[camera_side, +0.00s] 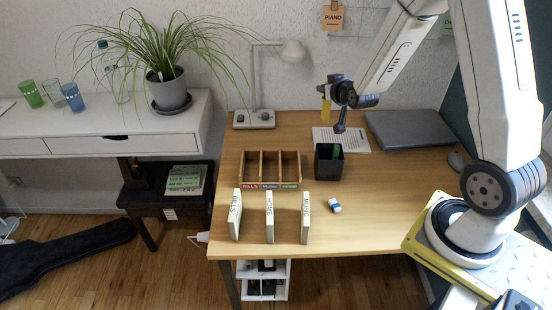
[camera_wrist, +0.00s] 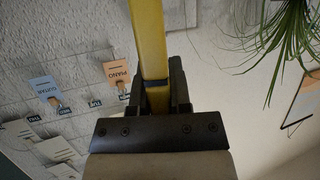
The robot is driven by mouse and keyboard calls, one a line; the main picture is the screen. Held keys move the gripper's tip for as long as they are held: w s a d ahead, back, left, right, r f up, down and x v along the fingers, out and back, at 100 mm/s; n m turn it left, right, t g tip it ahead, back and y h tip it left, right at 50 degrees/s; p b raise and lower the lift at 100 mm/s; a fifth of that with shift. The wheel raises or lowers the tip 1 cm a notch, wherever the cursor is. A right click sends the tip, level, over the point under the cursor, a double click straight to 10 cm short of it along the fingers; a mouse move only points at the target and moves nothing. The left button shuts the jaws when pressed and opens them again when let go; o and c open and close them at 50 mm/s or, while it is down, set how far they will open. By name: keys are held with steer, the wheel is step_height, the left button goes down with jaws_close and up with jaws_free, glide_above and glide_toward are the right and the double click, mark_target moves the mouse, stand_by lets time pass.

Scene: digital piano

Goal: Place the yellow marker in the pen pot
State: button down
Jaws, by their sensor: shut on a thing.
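The yellow marker (camera_side: 326,110) is held roughly upright in the air in the side view, above the desk and up-picture of the pen pot. In the wrist view the marker (camera_wrist: 149,40) runs from the top edge down between the dark fingers. My gripper (camera_side: 327,92) is shut on it; the fingers also show in the wrist view (camera_wrist: 160,88). The dark square pen pot (camera_side: 323,170) stands on the desk with a green item (camera_side: 337,151) in it. The marker is apart from the pot.
A wooden sorter (camera_side: 271,165) stands left of the pot, with several white labelled blocks (camera_side: 270,218) in front. A blue-and-white eraser (camera_side: 335,206) lies nearer. A printed sheet (camera_side: 352,139) and a closed laptop (camera_side: 408,130) lie behind and right. A lamp (camera_side: 254,119) stands back left.

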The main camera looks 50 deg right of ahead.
mark_target(328, 162)
steer(key=shift+s+d+r, duration=0.25)
steer(key=shift+d+r, duration=0.05)
steer(key=shift+d, duration=0.35)
step_height(328, 162, down, 14)
stand_by(0.7)
steer(key=shift+f, duration=0.15)
steer(key=shift+f, duration=1.85)
steer(key=shift+f, duration=0.5)
